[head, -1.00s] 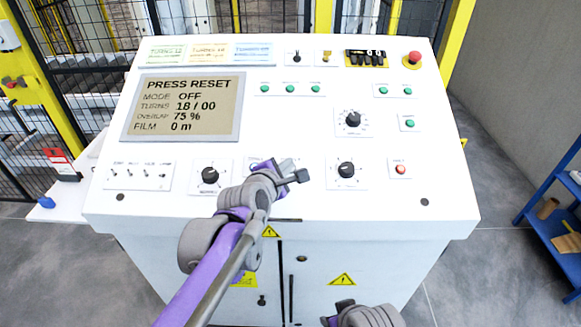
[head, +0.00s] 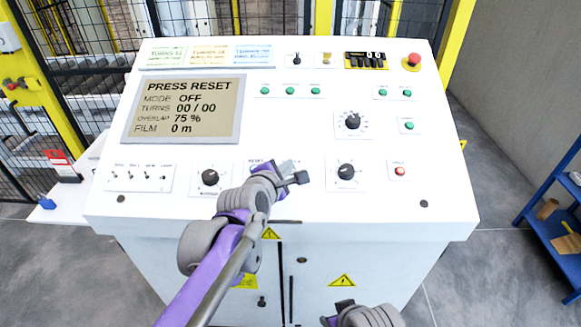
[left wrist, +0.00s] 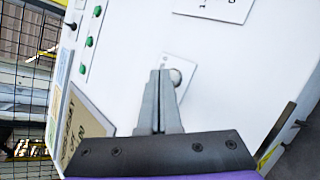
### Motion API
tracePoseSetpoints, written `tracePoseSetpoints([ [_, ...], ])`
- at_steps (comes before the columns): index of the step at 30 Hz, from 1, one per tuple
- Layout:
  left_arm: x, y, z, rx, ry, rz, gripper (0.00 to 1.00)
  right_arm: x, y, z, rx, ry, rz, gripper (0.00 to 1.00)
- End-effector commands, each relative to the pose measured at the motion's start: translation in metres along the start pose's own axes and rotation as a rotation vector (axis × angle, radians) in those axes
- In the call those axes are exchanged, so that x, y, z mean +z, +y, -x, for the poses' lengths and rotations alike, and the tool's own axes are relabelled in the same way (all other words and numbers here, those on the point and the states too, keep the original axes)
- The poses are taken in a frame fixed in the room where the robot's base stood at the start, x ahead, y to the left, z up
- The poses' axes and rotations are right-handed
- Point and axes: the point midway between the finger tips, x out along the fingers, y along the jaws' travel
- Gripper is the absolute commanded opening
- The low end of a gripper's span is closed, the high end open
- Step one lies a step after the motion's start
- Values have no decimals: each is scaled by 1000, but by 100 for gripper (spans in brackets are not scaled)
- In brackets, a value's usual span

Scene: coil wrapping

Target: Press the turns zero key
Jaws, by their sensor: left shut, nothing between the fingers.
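The white sloped control panel (head: 290,130) fills the middle of the head view. Its display (head: 186,108) reads PRESS RESET, MODE OFF, TURNS 00 / 00, OVERLAP 75 %, FILM 0 m. My left gripper (head: 292,174) is shut and empty, low over the panel's middle between two black knobs. It hides most of the small key area there. In the left wrist view its fingertips (left wrist: 161,74) lie over a small plate, with a round grey key (left wrist: 176,77) right beside them; I cannot tell whether they touch. My right gripper (head: 345,310) shows only partly at the bottom edge.
A left knob (head: 210,177) and a right knob (head: 346,170) flank the left gripper. Toggle switches (head: 143,176), green buttons (head: 290,90), a red lamp or button (head: 400,171) and a red emergency stop (head: 414,60) sit elsewhere. A blue shelf (head: 555,215) stands at right.

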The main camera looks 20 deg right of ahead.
Motion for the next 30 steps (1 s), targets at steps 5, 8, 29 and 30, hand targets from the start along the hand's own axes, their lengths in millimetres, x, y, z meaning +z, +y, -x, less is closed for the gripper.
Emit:
tracePoseSetpoints([
  [5,4,4,5,0,0,-1,0,-4,0,6,0,3,0,50],
  [8,4,4,5,0,0,-1,0,-4,0,5,0,2,0,50],
  [29,28,28,36,1,-2,-2,0,-27,0,33,0,19,0,50],
  [30,29,29,38,1,-2,-2,0,-28,0,35,0,20,0,50],
])
